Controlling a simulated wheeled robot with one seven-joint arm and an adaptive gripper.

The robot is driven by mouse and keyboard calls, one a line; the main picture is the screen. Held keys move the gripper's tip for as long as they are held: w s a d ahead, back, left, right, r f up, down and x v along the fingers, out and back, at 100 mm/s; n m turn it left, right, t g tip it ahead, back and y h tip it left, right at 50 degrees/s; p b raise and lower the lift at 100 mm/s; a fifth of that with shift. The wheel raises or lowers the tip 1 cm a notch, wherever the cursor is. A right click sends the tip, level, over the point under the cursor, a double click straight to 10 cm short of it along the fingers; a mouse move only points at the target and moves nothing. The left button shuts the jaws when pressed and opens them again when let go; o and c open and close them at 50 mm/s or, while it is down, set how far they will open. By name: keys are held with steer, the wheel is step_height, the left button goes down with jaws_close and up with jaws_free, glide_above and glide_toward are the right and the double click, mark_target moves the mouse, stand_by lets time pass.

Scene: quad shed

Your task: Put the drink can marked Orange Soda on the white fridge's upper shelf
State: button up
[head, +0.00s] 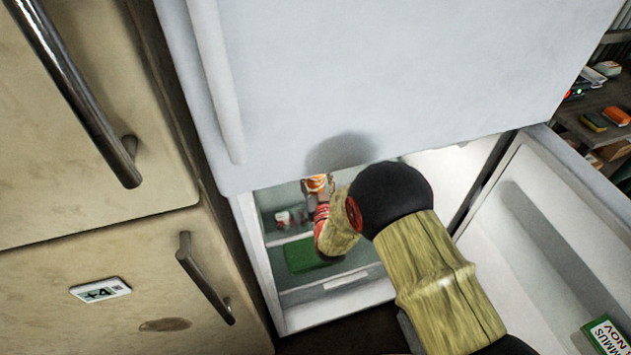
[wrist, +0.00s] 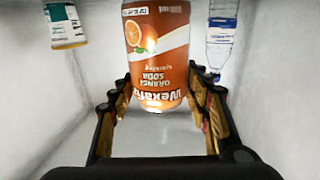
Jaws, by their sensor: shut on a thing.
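The orange can marked Orange Soda (wrist: 158,60) is in the middle of the wrist view, its lettering upside down in that picture. My gripper (wrist: 160,88) has its fingers on both sides of the can and is shut on it. In the head view, the can (head: 317,183) shows as a small orange patch inside the open lower compartment of the white fridge (head: 400,70). The upper shelf (head: 290,238) shows only in part, with my arm in front of it. I cannot tell whether the can touches the shelf.
A white and teal tub (wrist: 64,25) and a clear bottle (wrist: 221,40) flank the can. A green thing (head: 308,256) lies lower in the fridge. The lower door (head: 540,230) stands open at the right; the upper door is shut. Cream cabinets (head: 80,200) stand at the left.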

mark_target(317, 186)
steer(key=shift+f+b, duration=0.45)
steer(key=shift+f, duration=1.15)
steer(key=shift+f, duration=0.15)
steer(key=o, duration=1.4)
steer(key=shift+o, duration=0.2)
steer(key=s+p, duration=0.1)
steer(key=s, duration=0.2)
steer(key=s+d+p, duration=0.1)
steer(key=s, duration=0.3)
steer(key=s+p, duration=0.2)
steer(key=s, duration=0.1)
steer(key=shift+s+d+r, duration=0.15)
steer(key=shift+s+r, duration=0.05)
steer(key=shift+s, duration=0.2)
steer(key=shift+s+d, duration=0.1)
steer(key=shift+s, duration=0.5)
steer(key=shift+f, duration=0.1)
